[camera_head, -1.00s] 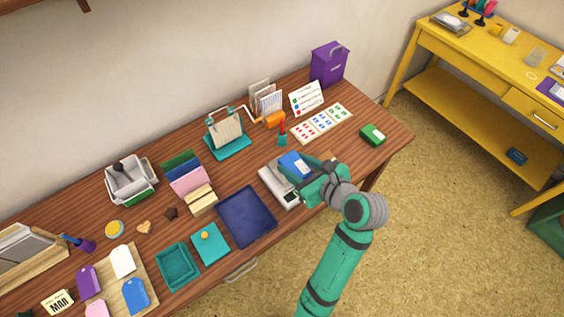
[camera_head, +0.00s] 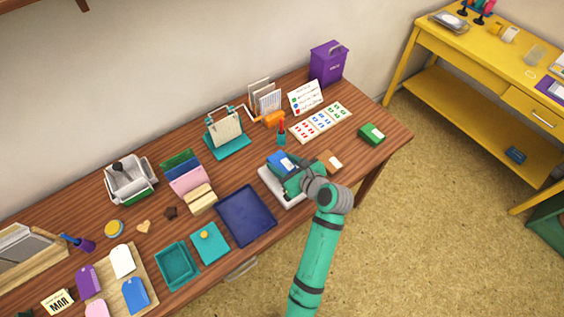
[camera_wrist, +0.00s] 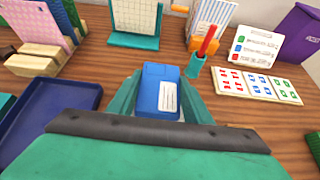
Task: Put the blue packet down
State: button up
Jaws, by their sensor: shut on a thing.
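The blue packet (camera_head: 281,163) has a white label and sits between the fingers of my gripper (camera_head: 288,171). In the wrist view the packet (camera_wrist: 159,92) stands between the two teal fingers (camera_wrist: 158,98), with its label facing me. My gripper is shut on it. In the head view the packet is over the white and grey scale-like device (camera_head: 267,181), which my gripper partly covers. I cannot tell whether the packet touches the device.
A dark blue tray (camera_head: 246,215) lies to the left. A brown packet (camera_head: 331,161) and a green packet (camera_head: 372,133) lie to the right. A teal cup with a red pen (camera_head: 281,136) and a stamp sheet (camera_head: 321,121) stand behind.

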jog(key=shift+f, duration=0.2)
jog(key=o, duration=1.1)
jog(key=shift+r, duration=0.15)
jog(key=shift+s+d+r, duration=0.15)
jog(key=shift+r, duration=0.05)
jog(key=v, duration=1.1)
jog(key=shift+s+d, duration=0.1)
jog(key=shift+s, duration=0.2)
